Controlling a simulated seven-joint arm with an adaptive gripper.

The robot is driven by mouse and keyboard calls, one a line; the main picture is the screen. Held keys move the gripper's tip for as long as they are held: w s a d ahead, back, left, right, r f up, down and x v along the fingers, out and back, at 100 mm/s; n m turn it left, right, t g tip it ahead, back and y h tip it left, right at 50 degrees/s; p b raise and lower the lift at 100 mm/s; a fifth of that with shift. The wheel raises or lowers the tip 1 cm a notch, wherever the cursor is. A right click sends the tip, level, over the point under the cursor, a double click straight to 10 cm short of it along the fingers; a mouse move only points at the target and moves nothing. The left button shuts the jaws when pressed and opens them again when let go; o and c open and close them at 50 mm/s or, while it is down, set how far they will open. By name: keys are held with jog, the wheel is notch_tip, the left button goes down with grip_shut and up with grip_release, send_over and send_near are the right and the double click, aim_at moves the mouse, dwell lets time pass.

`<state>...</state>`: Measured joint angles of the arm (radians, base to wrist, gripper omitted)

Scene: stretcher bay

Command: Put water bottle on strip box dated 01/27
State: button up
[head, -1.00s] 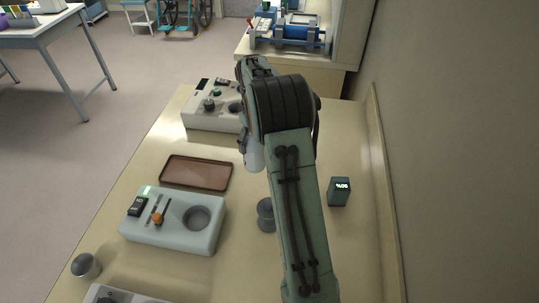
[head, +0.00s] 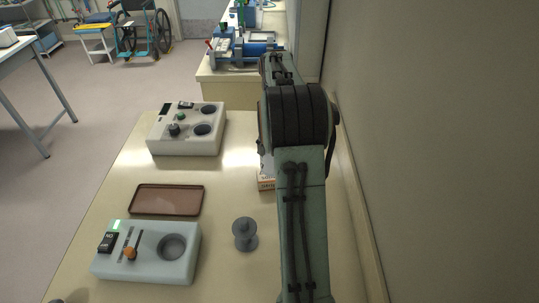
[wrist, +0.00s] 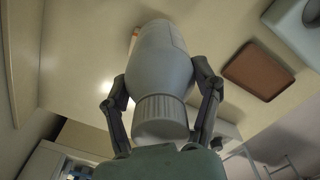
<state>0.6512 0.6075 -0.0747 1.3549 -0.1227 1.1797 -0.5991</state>
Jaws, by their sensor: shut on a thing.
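My gripper (wrist: 162,92) is shut on the water bottle (wrist: 158,60), a pale grey-white bottle with a ribbed cap, one finger on each side. In the wrist view the cap points toward the camera. In the head view my arm hides the gripper and most of the bottle; a pale sliver of the bottle (head: 265,166) shows at its left edge. Just below that sliver, a small orange and white box (head: 266,184) with partly covered lettering sits on the table. Its date cannot be read. An orange edge also shows behind the bottle in the wrist view, mostly hidden.
A brown tray (head: 167,200), a pale control box with an orange knob (head: 150,262) and another with two round wells (head: 190,138) stand left on the table (head: 225,205). A grey spool-like object (head: 245,234) stands left of my arm. A wall is at right.

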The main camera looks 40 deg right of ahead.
jog(key=shift+w+d+f, duration=0.65)
jog(key=shift+w+f, duration=0.15)
jog(key=shift+f, duration=0.8)
jog(key=shift+w+d+f, duration=0.65)
jog(key=shift+w+f, duration=0.2)
jog(key=shift+f, duration=0.7)
jog(key=shift+w+d+f, duration=0.65)
jog(key=shift+w+f, duration=0.15)
jog(key=shift+f, duration=0.8)
jog(key=shift+f, duration=0.2)
jog(key=o, duration=1.2)
